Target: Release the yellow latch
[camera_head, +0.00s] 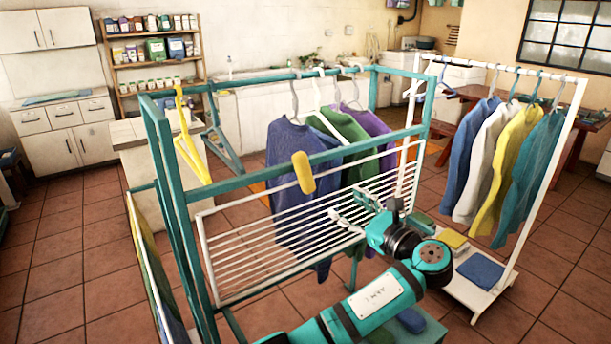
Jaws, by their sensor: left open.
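The yellow latch (303,172) is a rounded yellow piece on the front teal rail of the drying rack (240,182). It stands nearly upright across the rail, tilted slightly. My left gripper (346,207) is open and empty, below and to the right of the latch and apart from it. Its fingers point left, in front of the white slatted panel (235,270) that hangs under the rail. Whether the fingers touch the slats I cannot tell. My right gripper is not in view.
Blue, green and purple sweaters (290,145) hang inside the rack behind the panel. A yellow hanger (188,135) and a teal hanger (222,140) hang empty at left. A white garment rack (545,180) with several shirts stands at right.

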